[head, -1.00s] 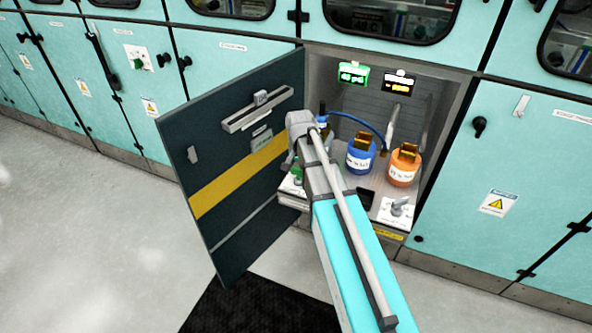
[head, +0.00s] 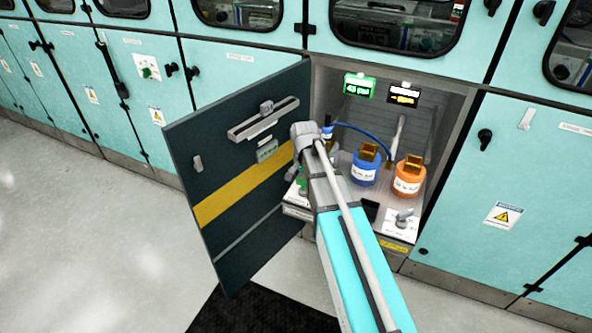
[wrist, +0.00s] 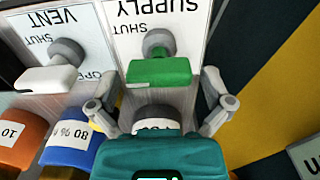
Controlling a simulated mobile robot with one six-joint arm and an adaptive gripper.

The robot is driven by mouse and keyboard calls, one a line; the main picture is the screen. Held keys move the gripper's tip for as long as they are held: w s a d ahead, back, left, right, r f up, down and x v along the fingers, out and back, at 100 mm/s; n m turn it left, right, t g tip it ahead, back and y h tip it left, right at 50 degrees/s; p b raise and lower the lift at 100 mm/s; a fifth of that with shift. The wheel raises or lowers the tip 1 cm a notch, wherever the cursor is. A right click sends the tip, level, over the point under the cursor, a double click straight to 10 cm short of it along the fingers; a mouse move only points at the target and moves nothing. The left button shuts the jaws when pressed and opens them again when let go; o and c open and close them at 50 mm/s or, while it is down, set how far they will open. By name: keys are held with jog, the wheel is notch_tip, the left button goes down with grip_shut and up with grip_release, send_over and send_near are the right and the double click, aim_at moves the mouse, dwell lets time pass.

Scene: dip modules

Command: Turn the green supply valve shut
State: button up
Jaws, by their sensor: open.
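The green supply valve handle (wrist: 158,72) sits on a white plate marked SUPPLY, upside down in the wrist view, with a SHUT mark beside its grey hub. A bit of green also shows in the head view (head: 303,184), mostly hidden by my arm. My gripper (wrist: 157,97) is open and empty. Its two grey fingers are spread to either side of the handle, with the tips near its ends; I cannot tell whether they touch it. A white rounded part with cut-off lettering (wrist: 155,122) shows between the fingers, mostly hidden by my gripper body.
The white vent handle (wrist: 48,78) is close beside the left finger in the wrist view. Blue (head: 364,170) and orange (head: 408,178) bottles stand in the cabinet, with a blue hose (head: 365,130) behind. The open cabinet door (head: 235,220) stands left of my arm.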

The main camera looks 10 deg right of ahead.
jog(key=shift+r, duration=0.1)
jog(key=shift+d+r+n+p, duration=0.1)
jog(key=shift+r+n+p, duration=0.4)
jog(key=shift+r+p, duration=0.5)
jog(key=shift+s+r, duration=0.15)
jog(key=shift+s, duration=0.05)
jog(key=s+a+f+n+b, duration=0.1)
jog(key=s+n, duration=0.2)
jog(key=s, duration=0.5)
jog(key=s+f+n+b, duration=0.1)
jog(key=s+f+n, duration=0.15)
jog(key=s, duration=0.55)
notch_tip(320, 180, up, 16)
jog(key=p, duration=1.5)
jog(key=shift+w+r+n, duration=0.2)
jog(key=shift+w+n, duration=0.05)
jog(key=shift+n, duration=0.2)
